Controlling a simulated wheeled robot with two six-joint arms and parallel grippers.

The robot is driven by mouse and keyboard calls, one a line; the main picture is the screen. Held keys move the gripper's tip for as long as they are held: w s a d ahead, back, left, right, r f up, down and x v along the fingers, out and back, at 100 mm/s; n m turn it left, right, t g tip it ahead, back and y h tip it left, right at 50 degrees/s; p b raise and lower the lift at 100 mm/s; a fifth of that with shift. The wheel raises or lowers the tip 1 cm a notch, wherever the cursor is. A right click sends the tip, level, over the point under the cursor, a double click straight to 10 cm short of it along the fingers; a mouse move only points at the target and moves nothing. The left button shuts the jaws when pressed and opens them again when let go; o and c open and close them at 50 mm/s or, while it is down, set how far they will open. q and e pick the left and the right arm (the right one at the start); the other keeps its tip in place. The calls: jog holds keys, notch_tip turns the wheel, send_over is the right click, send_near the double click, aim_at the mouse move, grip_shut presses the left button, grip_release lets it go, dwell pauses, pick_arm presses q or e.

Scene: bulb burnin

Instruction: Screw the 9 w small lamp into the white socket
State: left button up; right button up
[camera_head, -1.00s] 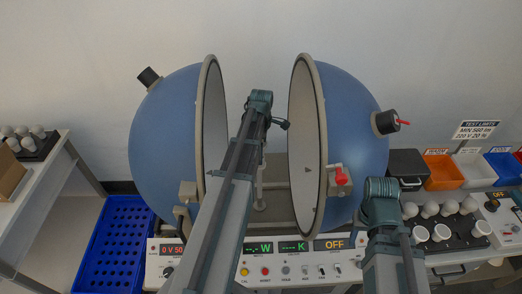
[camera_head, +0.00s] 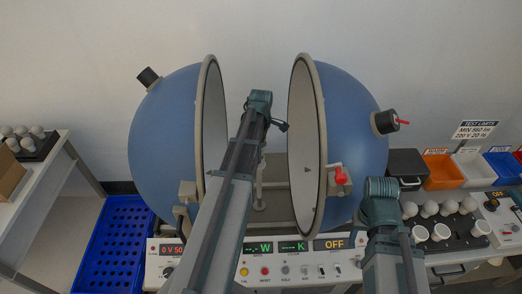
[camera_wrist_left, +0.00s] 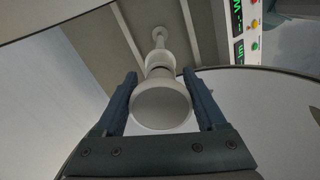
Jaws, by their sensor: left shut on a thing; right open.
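The lamp (camera_wrist_left: 160,108) shows in the left wrist view as a pale round face, seen end-on. My left gripper (camera_wrist_left: 160,75) is shut on it, with one finger at each side. The white socket (camera_wrist_left: 158,60) stands directly beyond the lamp, on a thin post, in line with it. The lamp hides the place where the two meet, so I cannot tell how far the lamp sits in the socket. In the head view my left arm reaches between the sphere halves and its fingers are hidden. My right arm shows at the lower right, its gripper out of sight.
The open blue sphere has a left half (camera_head: 165,130) and a right half (camera_head: 355,130) close around my left arm. A control panel (camera_head: 215,262) runs along the front. A lamp tray (camera_head: 455,235) and colored bins (camera_head: 443,172) stand right. A blue crate (camera_head: 108,245) is left.

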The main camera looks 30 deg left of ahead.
pick_arm(q)
jog(key=m, duration=0.5)
jog(key=shift+a+m, duration=0.15)
jog(key=shift+m, duration=0.15)
jog(key=m, duration=0.5)
jog(key=shift+s+a, duration=0.1)
jog(key=m, duration=0.5)
jog(key=shift+s+a+m, duration=0.1)
jog(key=shift+m, duration=0.2)
jog(key=m, duration=0.5)
jog(key=shift+s+a, duration=0.1)
jog(key=shift+s, duration=0.05)
jog(key=o, duration=1.2)
jog(key=shift+o, duration=0.2)
